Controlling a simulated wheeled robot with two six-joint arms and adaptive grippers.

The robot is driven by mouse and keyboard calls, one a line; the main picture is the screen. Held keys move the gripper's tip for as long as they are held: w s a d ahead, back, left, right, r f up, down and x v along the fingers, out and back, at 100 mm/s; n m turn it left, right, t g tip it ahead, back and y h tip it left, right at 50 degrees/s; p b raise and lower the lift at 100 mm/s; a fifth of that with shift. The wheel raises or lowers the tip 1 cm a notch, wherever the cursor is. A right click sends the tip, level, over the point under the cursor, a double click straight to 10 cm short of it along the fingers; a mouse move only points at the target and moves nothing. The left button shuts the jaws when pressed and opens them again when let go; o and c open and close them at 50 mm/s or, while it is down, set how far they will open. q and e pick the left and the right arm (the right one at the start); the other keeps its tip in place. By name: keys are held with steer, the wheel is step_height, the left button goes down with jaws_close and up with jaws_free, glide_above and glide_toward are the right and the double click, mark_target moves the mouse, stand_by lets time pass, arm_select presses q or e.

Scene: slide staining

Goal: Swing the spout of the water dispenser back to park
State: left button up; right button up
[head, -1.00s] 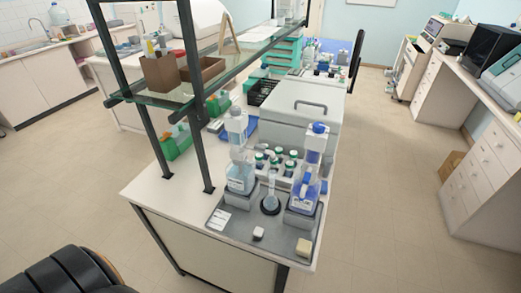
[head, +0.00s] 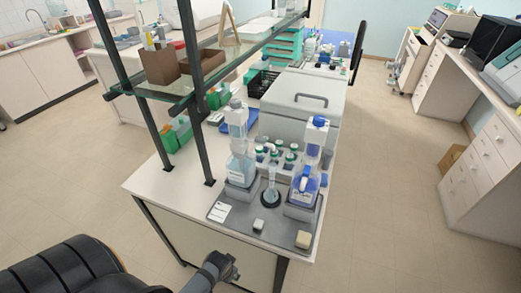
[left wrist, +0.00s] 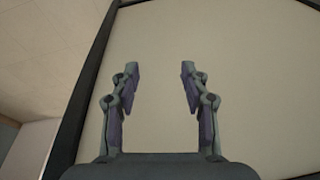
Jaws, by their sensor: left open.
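Two bottle-top dispensers stand at the back of a grey tray (head: 231,214) on the bench. The left one (head: 241,170) has a clear, pale body and a grey cap. The right one (head: 305,185) has blue liquid and a blue cap. I cannot tell which holds water; their labels are too small to read, and their spouts are hard to make out. My left gripper (head: 229,265) is low in front of the bench, apart from both dispensers. In the left wrist view its jaws (left wrist: 159,75) are open and empty, facing the cream bench panel (left wrist: 158,40). My right gripper is not in view.
A flask (head: 271,186) stands between the dispensers, with several green-capped bottles (head: 276,157) behind. Two small blocks, one white (head: 258,225) and one beige (head: 303,239), sit at the tray's front. A dark shelf post (head: 196,110) rises left of the tray.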

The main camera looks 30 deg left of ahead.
arm_select(q)
steer(key=w+r+n+t+y, duration=0.1)
steer(key=w+r+n+t, duration=0.15)
steer(key=r, duration=0.95)
steer(key=w+r+n+t, duration=0.1)
steer(key=w+r+n, duration=0.15)
steer(key=r, duration=0.85)
steer(key=n+t, duration=1.2)
steer(key=n, duration=0.3)
glide_toward(260, 144)
steer(key=w, duration=0.6)
steer(key=w+a+r, duration=0.1)
steer(key=w, duration=0.2)
steer(key=shift+w+f, duration=0.15)
steer(key=shift+w, duration=0.35)
steer(key=shift+c, duration=0.2)
